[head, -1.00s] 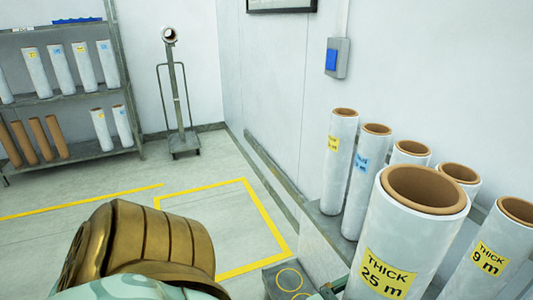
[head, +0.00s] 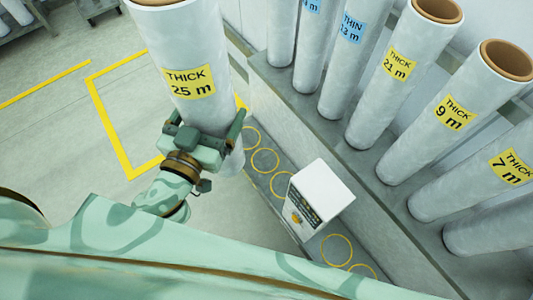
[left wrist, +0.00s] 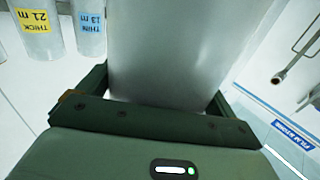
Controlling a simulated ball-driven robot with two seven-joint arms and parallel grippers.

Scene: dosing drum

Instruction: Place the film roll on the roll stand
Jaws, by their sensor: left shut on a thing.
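The film roll (head: 200,105), white with a yellow "THICK 25 m" label, stands nearly upright in the head view, its top cut off by the frame. My left gripper (head: 205,132) is shut around its lower part, one finger on each side. In the left wrist view the plain white roll (left wrist: 165,50) fills the space between the fingers of my left gripper (left wrist: 160,92). A grey stand base (head: 95,8) shows at the top left of the head view; its upper part is out of frame. My right gripper is not in view.
Several labelled white rolls (head: 455,115) stand on a grey ledge (head: 300,105) along the right wall. A white box (head: 320,195) sits on a low strip with yellow rings (head: 265,160). Open floor with a yellow outline (head: 108,125) lies at left.

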